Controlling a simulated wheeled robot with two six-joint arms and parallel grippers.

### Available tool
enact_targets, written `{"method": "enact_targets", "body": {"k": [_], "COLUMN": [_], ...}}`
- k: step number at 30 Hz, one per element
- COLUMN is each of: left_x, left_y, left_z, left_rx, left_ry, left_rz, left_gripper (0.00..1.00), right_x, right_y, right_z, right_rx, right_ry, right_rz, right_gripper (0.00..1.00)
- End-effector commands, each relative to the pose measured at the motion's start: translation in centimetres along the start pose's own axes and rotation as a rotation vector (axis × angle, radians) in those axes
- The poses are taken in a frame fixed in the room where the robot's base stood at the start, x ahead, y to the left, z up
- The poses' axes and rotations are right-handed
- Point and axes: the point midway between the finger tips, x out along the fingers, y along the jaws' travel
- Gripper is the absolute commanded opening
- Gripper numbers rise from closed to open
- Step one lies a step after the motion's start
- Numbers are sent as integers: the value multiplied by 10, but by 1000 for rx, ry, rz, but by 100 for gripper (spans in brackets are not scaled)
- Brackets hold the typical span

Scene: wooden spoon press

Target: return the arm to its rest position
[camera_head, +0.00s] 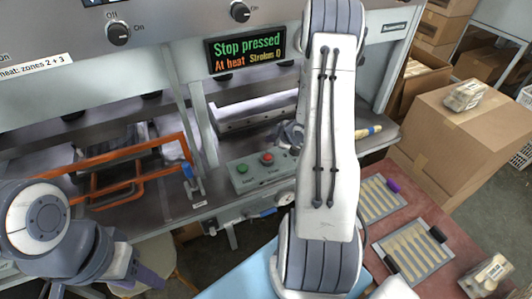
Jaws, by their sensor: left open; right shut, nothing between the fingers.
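My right arm rises through the middle of the head view, its white link in front of the press. My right gripper (290,136) shows only in part behind that link. It is shut and empty, just above and right of the control box (258,174), apart from the red button (267,158). A green button (242,168) sits beside the red one. My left gripper (142,272) is low at the left, open and empty, below the press's front edge. The display (246,48) reads "Stop pressed", "At heat" and "Strokes 0".
An orange wire frame (130,170) stands out at the press's left opening. A blue-handled clamp (188,172) is beside it. A brush (368,131) lies on the right ledge. Trays of spoons (412,250) lie on the red table (455,235). Cardboard boxes (465,130) stand behind.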

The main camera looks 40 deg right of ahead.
Motion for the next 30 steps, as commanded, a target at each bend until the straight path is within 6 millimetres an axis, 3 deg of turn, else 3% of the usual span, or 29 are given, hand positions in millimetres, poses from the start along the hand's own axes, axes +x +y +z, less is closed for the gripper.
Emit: {"method": "enact_targets", "body": {"k": [10,13,16,20,24,27,30], "left_x": [1,7,16,29,42,51,60], "left_y": [0,0,-1,-2,-3,-4,-4], "left_z": [0,0,1,2,2,3,3], "left_rx": [6,6,5,4,3,3,3], "left_ry": [0,0,0,0,0,0,0], "left_rz": [0,0,0,0,0,0,0], "left_gripper": [50,50,50,50,50,50,50], "right_x": [1,3,0,-22,-65,-107,-156], "right_y": [-1,-7,-24,-68,-135,-190,-247], "right_z": [-5,-30,-73,-136,-188,-209,-215], "right_rx": [-4,-11,-10,23,72,109,139], "right_ry": [-5,-34,-90,-175,-252,-307,-365], "right_rz": [-5,-29,-66,-125,-206,-278,-368], "right_gripper": [0,0,0,0,0,0,0]}}
